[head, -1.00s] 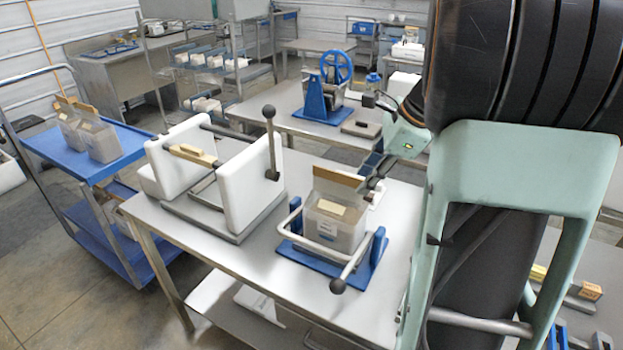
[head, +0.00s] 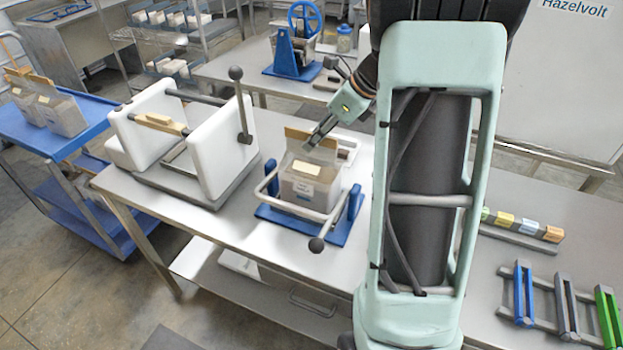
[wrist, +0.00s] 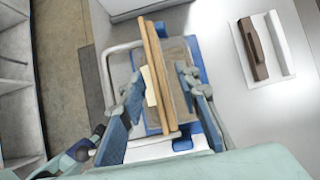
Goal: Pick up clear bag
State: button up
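A clear bag (head: 306,188) with a pale label and a stiff tan top strip stands upright in a blue-based holder (head: 343,226) with a white bar frame, on the steel table. My gripper (head: 312,147) is at the bag's top, in front of the tan strip (head: 297,136) in the head view. In the wrist view, the open fingers of my gripper (wrist: 160,92) show on either side of the tan strip (wrist: 158,70), with gaps visible. Contact with the bag cannot be told. Similar clear bags (head: 60,114) stand on a blue cart at the left.
A white press-like device (head: 218,148) with a lever stands left of the holder on the table (head: 255,240). A brown block on a white plate (wrist: 258,50) lies nearby. Colored blocks (head: 522,225) and blue and green handled racks (head: 560,305) lie at the right.

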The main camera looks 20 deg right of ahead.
jog(key=shift+x, duration=1.35)
grip_shut()
jog(key=shift+w+r, duration=0.1)
jog(key=shift+r, duration=0.1)
